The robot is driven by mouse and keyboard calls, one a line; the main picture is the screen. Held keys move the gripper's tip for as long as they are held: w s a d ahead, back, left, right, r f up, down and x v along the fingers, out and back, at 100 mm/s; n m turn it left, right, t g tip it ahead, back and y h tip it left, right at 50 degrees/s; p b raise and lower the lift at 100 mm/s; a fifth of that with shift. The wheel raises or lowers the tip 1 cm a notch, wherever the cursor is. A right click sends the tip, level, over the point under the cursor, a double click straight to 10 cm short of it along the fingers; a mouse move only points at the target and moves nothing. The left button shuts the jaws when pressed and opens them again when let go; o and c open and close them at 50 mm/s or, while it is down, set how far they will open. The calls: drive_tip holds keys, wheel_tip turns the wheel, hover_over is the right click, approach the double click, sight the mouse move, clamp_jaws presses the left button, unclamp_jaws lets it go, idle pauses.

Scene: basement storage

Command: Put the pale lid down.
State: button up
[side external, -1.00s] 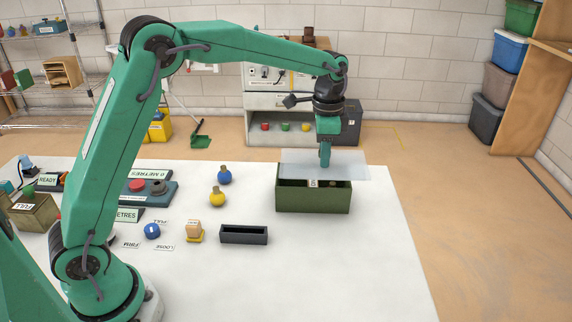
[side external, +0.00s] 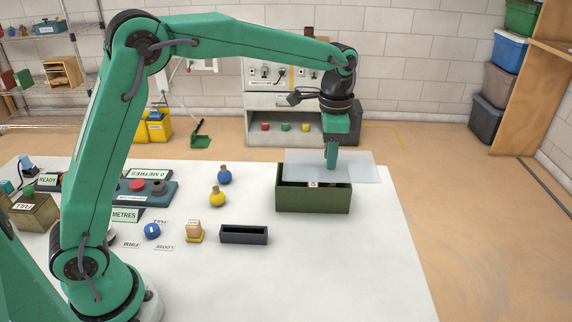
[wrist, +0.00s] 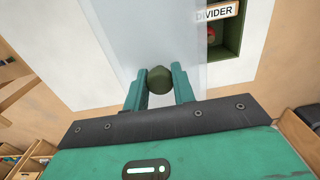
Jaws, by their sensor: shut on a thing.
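The pale lid (side external: 358,166) is a thin, translucent sheet held level just above the green box (side external: 313,203), shifted to the right so that it overhangs the box's right end. My gripper (side external: 332,165) points down and is shut on the lid's dark green knob, which shows between the two fingers in the wrist view (wrist: 159,78). The lid also fills the middle of the wrist view (wrist: 160,30). The box is partly uncovered at its left. A label reading DIVIDER (wrist: 217,14) shows at the box in the wrist view.
A small black open tray (side external: 244,235) stands left of the box. Yellow (side external: 217,198) and blue (side external: 224,176) knobbed pieces stand farther left. The white table (side external: 385,270) is clear in front and to the right of the box.

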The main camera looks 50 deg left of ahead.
drive_tip(key=shift+s+d+f, duration=0.1)
drive_tip(key=shift+s+d, duration=0.35)
drive_tip(key=s+d+f+n, duration=0.2)
drive_tip(key=s+d, duration=0.2)
drive_tip(key=s, duration=0.2)
drive_tip(key=s+d+f+n, duration=0.2)
drive_tip(key=s+d+n, duration=0.1)
drive_tip(key=s+d, duration=0.3)
drive_tip(key=w+a+f, duration=0.7)
drive_tip(key=a, duration=0.2)
drive_tip(key=shift+w+a+m, duration=0.25)
drive_tip(key=shift+a+m, duration=0.05)
drive_tip(key=shift+a, duration=0.05)
drive_tip(key=shift+f, duration=1.95)
drive_tip(key=shift+f, duration=0.6)
